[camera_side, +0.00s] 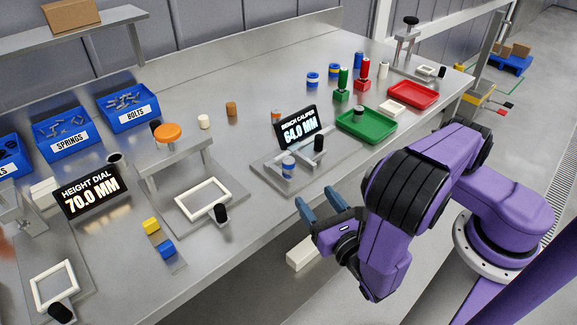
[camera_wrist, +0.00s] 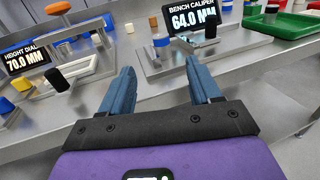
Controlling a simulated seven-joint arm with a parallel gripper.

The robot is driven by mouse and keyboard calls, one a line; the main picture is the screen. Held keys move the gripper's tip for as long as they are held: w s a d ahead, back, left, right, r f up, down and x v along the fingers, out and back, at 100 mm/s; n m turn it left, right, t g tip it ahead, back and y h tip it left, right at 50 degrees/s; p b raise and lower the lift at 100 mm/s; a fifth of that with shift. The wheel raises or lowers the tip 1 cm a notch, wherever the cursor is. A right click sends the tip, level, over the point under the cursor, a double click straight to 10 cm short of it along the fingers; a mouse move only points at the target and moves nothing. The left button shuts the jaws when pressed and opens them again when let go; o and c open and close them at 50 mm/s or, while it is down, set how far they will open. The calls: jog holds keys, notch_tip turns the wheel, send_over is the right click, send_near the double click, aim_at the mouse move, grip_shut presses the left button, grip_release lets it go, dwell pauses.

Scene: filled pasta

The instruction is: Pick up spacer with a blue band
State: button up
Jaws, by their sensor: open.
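A pale spacer with a blue band (camera_side: 288,168) stands upright at the bench caliper (camera_side: 265,165), below its display reading 64.0 MM. It also shows in the wrist view (camera_wrist: 161,43), beyond my fingertips. Two more short cylinders with blue bands, one left (camera_side: 312,80) and one right (camera_side: 334,70), stand farther back on the bench. My gripper (camera_side: 322,198) is open and empty, with blue fingers spread, at the bench's front edge. It is in front of the caliper and apart from the spacer. Its fingers frame the spacer in the wrist view (camera_wrist: 162,78).
A black knob (camera_side: 319,144) stands right of the spacer. A green tray (camera_side: 368,127) and red tray (camera_side: 412,96) lie at the right. The height dial display (camera_side: 90,197), an orange-topped stand (camera_side: 175,152) and blue bins (camera_side: 128,112) are at left. The middle of the bench is fairly clear.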

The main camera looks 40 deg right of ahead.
aim_at(292, 165)
jog(key=x, duration=1.2)
jog(key=shift+w+d, duration=0.15)
jog(key=shift+w, duration=0.05)
grip_shut()
